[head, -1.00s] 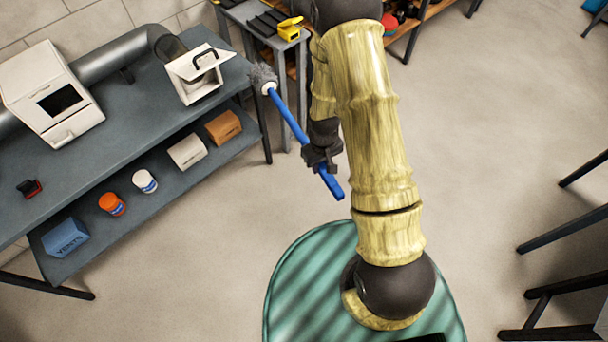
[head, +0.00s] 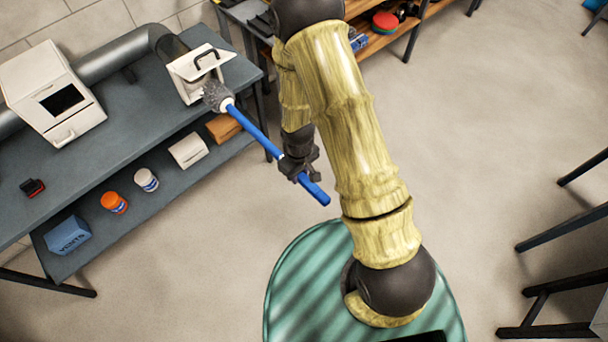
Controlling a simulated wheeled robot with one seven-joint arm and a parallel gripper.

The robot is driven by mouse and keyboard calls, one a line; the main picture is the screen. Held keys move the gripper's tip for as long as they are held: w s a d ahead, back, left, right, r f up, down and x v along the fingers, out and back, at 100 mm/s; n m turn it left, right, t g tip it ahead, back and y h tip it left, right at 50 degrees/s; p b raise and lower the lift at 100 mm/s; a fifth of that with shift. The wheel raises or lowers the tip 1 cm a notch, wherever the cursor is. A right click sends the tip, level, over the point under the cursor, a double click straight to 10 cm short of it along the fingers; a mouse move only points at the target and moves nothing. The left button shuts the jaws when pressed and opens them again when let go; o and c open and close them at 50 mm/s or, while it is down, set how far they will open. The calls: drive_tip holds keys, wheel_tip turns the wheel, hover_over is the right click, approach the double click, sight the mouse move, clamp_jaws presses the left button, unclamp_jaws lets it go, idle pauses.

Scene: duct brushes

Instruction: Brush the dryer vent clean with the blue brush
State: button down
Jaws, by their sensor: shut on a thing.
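The blue brush (head: 258,134) has a long blue handle, a white collar and a grey bristle head (head: 216,96). My gripper (head: 298,166) is shut on the handle near its lower end, with the brush tilted up to the left. The dryer vent (head: 198,68) is a white square hood with a dark handle on its flap, at the end of a grey duct (head: 115,58) on the bench. The bristle head overlaps the lower right of the vent's opening in the picture; I cannot tell whether it touches or is inside.
A wooden shelf (head: 385,38) stands at the back.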

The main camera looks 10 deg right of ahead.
sight(264, 139)
drive_tip(key=w+a, duration=0.1)
drive_tip(key=w, duration=0.1)
drive_tip(key=w+a, duration=0.1)
drive_tip(key=w, duration=0.1)
drive_tip(key=w+a, duration=0.2)
drive_tip(key=shift+w, duration=0.1)
drive_tip(key=shift+w+a+b, duration=0.15)
drive_tip(key=shift+w+a, duration=0.65)
drive_tip(key=shift+w, duration=0.4)
drive_tip(key=shift+w+a+b, duration=0.15)
drive_tip(key=shift+w+a, duration=0.7)
drive_tip(key=shift+w, duration=0.35)
drive_tip(key=shift+w+a+b, duration=0.15)
drive_tip(key=shift+w+a, duration=0.65)
drive_tip(key=shift+w, duration=0.4)
drive_tip(key=shift+a, duration=0.1)
